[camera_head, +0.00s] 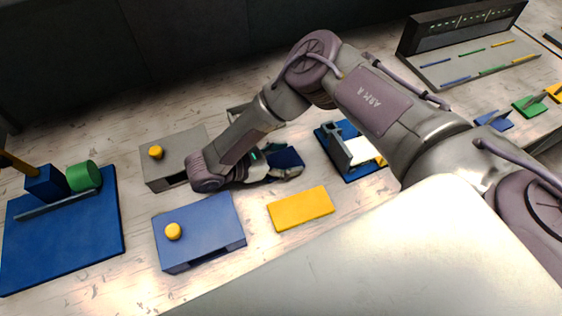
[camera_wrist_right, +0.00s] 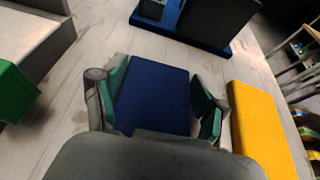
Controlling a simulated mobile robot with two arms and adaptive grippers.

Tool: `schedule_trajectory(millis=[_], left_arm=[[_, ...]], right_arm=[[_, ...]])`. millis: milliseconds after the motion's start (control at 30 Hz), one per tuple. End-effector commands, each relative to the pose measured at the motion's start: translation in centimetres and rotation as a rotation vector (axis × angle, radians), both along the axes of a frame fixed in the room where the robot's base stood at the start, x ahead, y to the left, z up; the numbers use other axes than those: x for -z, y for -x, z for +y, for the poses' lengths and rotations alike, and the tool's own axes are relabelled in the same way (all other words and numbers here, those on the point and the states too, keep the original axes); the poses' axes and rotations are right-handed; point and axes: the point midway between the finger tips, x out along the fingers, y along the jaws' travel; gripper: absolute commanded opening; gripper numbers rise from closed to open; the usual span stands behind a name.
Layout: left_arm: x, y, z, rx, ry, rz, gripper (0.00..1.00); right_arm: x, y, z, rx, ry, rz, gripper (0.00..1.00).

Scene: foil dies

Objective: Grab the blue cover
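A flat dark blue slab, which I take as the blue cover, lies on the pale wooden table; in the right wrist view (camera_wrist_right: 155,98) it fills the space between my fingers. In the head view the blue slab (camera_head: 287,157) is partly hidden by my right arm and gripper. My right gripper (camera_head: 283,174) is low at the slab, its fingers apart, one on each side. In the right wrist view the left finger is close to the slab's edge and a small gap shows at the right finger. My left gripper is not in view.
A yellow slab (camera_head: 301,208) lies close beside the gripper. A blue box with a yellow knob (camera_head: 198,237) and a grey box with a yellow knob (camera_head: 185,145) stand at left. A blue-based fixture (camera_head: 368,173) stands to the right. A green block (camera_wrist_right: 14,92) shows in the wrist view.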

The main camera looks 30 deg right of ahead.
Motion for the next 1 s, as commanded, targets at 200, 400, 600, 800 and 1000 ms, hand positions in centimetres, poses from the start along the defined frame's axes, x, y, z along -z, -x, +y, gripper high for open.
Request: schedule_trajectory(millis=[200,400,600,800,1000], left_arm=[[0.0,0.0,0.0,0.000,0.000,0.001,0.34],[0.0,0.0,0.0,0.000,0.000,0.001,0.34],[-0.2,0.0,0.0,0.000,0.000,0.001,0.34],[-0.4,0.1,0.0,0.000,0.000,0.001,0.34],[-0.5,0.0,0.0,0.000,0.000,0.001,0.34]], right_arm=[[0.0,0.0,0.0,0.000,0.000,0.000,0.37],[-0.2,0.0,0.0,-0.001,0.000,-0.001,0.37],[-2.0,-0.1,0.0,-0.002,0.001,-0.004,0.37],[-5.2,1.4,-0.5,-0.003,0.000,0.003,0.37],[-7.6,5.6,-1.6,-0.003,0.000,0.002,0.37]])
